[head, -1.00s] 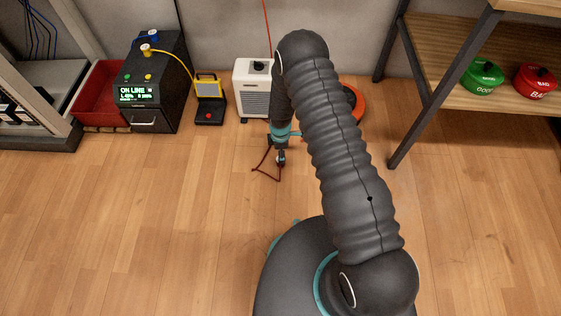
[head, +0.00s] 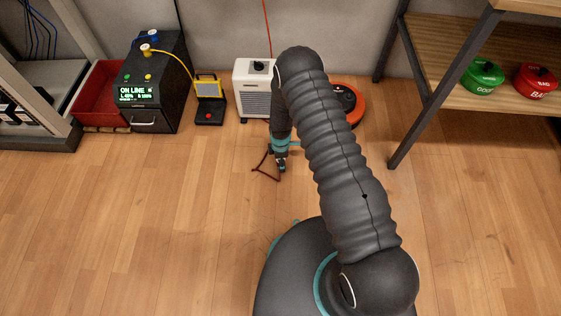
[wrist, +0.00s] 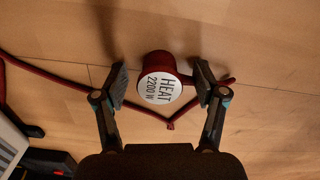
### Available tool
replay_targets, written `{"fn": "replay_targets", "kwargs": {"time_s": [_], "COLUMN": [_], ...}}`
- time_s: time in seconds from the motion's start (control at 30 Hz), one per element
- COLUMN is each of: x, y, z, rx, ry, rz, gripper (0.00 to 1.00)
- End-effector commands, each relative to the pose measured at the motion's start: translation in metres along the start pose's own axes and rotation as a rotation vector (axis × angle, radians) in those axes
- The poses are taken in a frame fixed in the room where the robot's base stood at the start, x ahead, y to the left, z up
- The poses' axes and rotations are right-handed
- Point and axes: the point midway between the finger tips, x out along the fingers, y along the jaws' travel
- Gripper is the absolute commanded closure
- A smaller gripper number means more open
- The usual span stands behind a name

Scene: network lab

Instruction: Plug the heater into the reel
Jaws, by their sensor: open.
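The heater (head: 252,92) is a white box with a dark knob on top, standing by the wall. Its plug (wrist: 158,78), dark red with a round white face reading "HEAT 2200 W", is near the floor in the wrist view, with a dark red cord (wrist: 62,78) by it. My gripper (wrist: 162,83) is open, with one finger on each side of the plug and a small gap visible on both sides. In the head view my gripper (head: 281,163) is low over the floor in front of the heater. An orange and black round thing (head: 357,104), possibly the reel, is partly hidden behind my arm.
A yellow lamp (head: 207,86), a black power unit reading "ON LINE" (head: 152,90) and a red bin (head: 98,92) stand left of the heater. A wooden shelf (head: 452,92) with green and red pots is at the right. The front left floor is clear.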

Motion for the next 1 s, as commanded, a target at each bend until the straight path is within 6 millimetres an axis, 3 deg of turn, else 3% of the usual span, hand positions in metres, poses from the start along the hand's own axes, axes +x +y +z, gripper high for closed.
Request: {"fn": "replay_targets", "kwargs": {"time_s": [0.07, 0.3, 0.4, 0.77, 1.0], "x": [0.000, 0.000, 0.000, -0.007, -0.042], "y": [0.000, 0.000, 0.000, 0.001, 0.002], "z": [0.000, 0.000, 0.000, 0.000, 0.000], "rx": [0.000, 0.000, 0.000, 0.000, 0.000], "ry": [0.000, 0.000, 0.000, 0.000, 0.000], "rz": [0.000, 0.000, 0.000, 0.001, 0.003], "gripper": [0.29, 0.89, 0.96, 0.96, 0.96]}}
